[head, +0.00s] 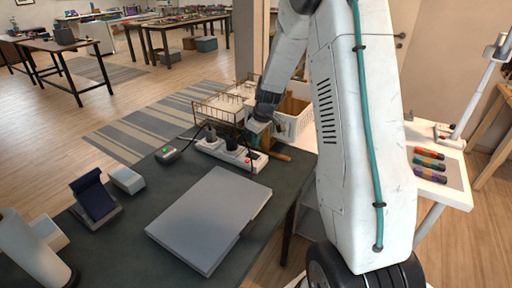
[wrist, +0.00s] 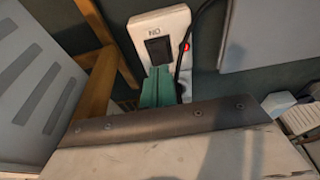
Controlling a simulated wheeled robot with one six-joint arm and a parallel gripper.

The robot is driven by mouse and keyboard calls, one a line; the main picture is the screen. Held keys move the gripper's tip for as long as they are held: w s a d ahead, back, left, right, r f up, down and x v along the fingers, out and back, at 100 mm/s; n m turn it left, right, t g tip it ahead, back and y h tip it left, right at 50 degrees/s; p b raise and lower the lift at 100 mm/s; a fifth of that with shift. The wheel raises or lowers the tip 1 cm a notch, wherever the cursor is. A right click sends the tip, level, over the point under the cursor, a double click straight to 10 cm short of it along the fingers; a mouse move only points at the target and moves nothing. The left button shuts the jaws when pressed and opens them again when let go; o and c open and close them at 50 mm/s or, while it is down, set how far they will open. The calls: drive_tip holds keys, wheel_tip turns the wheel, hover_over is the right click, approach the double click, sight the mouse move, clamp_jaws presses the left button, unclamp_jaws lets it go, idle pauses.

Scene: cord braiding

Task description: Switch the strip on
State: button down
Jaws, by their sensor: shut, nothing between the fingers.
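The white power strip (head: 210,147) lies on the dark table near its back edge, with dark plugs (head: 231,144) in it and a red light near its right end. In the wrist view the strip's end (wrist: 175,20) shows a black rocker switch (wrist: 158,50) with "ON" printed beside it and a lit red light (wrist: 186,46). My gripper (wrist: 158,85) is shut and empty, its teal fingertips just below the switch in that picture. I cannot tell whether they touch it. In the head view my gripper (head: 257,141) is above the strip's right end.
A flat grey case (head: 208,220) lies in front of the strip. A small box with a green light (head: 166,153) is left of it. A black cable (wrist: 180,65) passes close to my fingers.

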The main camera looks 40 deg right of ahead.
drive_tip(key=s+d+v, duration=0.1)
drive_tip(key=s+v, duration=0.1)
drive_tip(key=v, duration=0.8)
drive_tip(key=shift+s+f, duration=0.1)
drive_tip(key=s+a+r+m, duration=0.1)
drive_tip(key=s+a+r, duration=0.2)
drive_tip(key=s+a, duration=0.4)
drive_tip(key=s+a+r+m, duration=0.2)
drive_tip(key=s+a+r, duration=0.2)
drive_tip(key=s, duration=0.9)
drive_tip(key=s+a+r+m+g+h, duration=0.1)
drive_tip(key=s+a+r, duration=0.3)
drive_tip(key=s+a, duration=0.6)
drive_tip(key=shift+s+a+m, duration=0.3)
drive_tip(key=shift+s+a, duration=0.05)
drive_tip(key=shift+a, duration=0.05)
drive_tip(key=shift+r, duration=0.15)
